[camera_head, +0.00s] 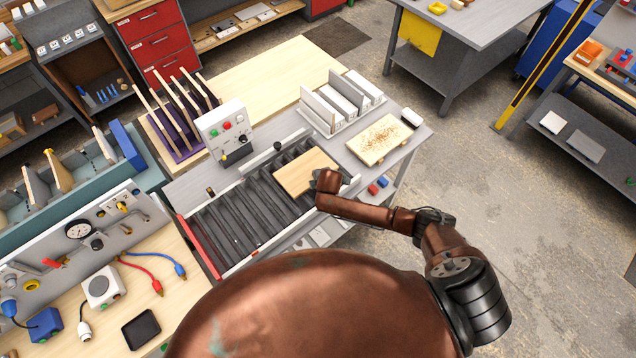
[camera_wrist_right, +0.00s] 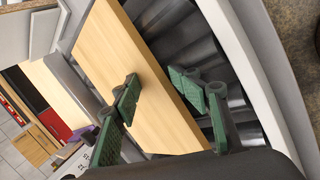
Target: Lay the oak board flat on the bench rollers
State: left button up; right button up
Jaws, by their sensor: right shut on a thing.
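The oak board (camera_head: 306,172) is a pale rectangular plank over the right end of the dark bench rollers (camera_head: 232,226). My right gripper (camera_head: 326,181) is at its near right edge. In the right wrist view, the oak board (camera_wrist_right: 118,62) passes between the green finger pads of my right gripper (camera_wrist_right: 160,88), which is shut on it. The bench rollers (camera_wrist_right: 198,42) show beyond the board there. I cannot tell whether the board touches the rollers or hangs slightly above them. The fingers hide a little of the board. My left gripper is not in view.
A control box (camera_head: 225,132) with buttons stands behind the rollers. A white rack (camera_head: 340,103) and a speckled board (camera_head: 380,139) are on the bench to the right. A red bar (camera_head: 200,247) closes the rollers' left end. Most rollers left of the board are bare.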

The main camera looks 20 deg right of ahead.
jog(key=shift+s+f, duration=0.55)
jog(key=shift+f, duration=0.05)
jog(key=shift+s+r, duration=0.25)
jog(key=shift+s, duration=0.25)
jog(key=shift+s+r, duration=0.2)
jog(key=shift+s, duration=0.3)
jog(key=shift+s+r, duration=0.35)
jog(key=shift+r, duration=0.05)
jog(key=shift+w, duration=0.1)
jog(key=o, duration=0.6)
jog(key=shift+r, duration=0.1)
jog(key=shift+w, duration=0.1)
jog(key=shift+s+a+r, duration=0.1)
jog(key=shift+s+r, duration=0.15)
jog(key=shift+r, duration=1.05)
jog(key=shift+s+d+r, duration=0.1)
jog(key=shift+s+r, duration=0.15)
jog(key=shift+r, duration=1)
jog(key=shift+s+a+r, duration=0.1)
jog(key=shift+s+r, duration=0.15)
jog(key=shift+r, duration=1.05)
